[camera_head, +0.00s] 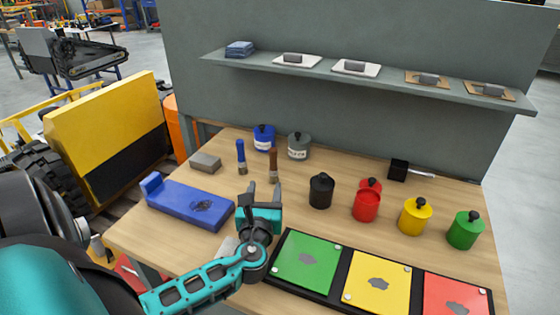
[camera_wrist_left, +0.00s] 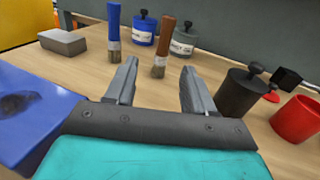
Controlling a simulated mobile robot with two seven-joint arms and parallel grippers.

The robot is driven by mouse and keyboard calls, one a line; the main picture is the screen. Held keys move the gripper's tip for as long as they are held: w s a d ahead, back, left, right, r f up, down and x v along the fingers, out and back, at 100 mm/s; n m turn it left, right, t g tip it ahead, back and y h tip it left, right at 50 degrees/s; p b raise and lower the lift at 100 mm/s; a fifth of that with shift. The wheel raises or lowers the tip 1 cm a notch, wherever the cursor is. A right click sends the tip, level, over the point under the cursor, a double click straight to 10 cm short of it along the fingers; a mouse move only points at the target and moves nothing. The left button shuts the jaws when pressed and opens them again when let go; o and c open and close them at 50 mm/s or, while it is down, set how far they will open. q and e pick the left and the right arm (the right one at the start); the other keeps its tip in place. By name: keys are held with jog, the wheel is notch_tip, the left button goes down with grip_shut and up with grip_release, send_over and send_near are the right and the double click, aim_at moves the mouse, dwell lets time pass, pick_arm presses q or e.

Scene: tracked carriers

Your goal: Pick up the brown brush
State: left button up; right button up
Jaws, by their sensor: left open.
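The brown brush (camera_head: 273,163) stands upright on the wooden table, bristles down, to the right of a blue brush (camera_head: 240,154). In the left wrist view the brown brush (camera_wrist_left: 163,46) is beyond my open fingers, between their lines and apart from them. My left gripper (camera_head: 262,190) is open and empty, just in front of the brown brush; its two fingers also show in the left wrist view (camera_wrist_left: 158,82). The blue brush (camera_wrist_left: 114,32) stands to the left there. My right gripper is not in view.
A blue tray (camera_head: 165,204) lies left of the gripper. Blue (camera_head: 264,138) and grey (camera_head: 298,147) pots stand behind the brushes. A black pot (camera_head: 321,190) and a red pot (camera_head: 367,203) stand to the right. A grey block (camera_head: 205,162) is at the left; a green panel (camera_head: 306,263) is in front.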

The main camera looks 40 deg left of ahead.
aim_at(273, 163)
pick_arm(q)
jog(key=shift+w+d, duration=0.1)
jog(key=shift+d, duration=0.1)
jog(key=b+x, duration=0.2)
jog(key=x, duration=0.4)
jog(key=shift+w+a, duration=0.2)
jog(key=b+x, duration=0.2)
jog(key=x, duration=0.3)
jog(key=shift+w+d+r+b, duration=0.1)
jog(key=shift+w+b, duration=0.2)
jog(key=shift+w, duration=0.15)
jog(key=shift+r, duration=0.1)
grip_shut()
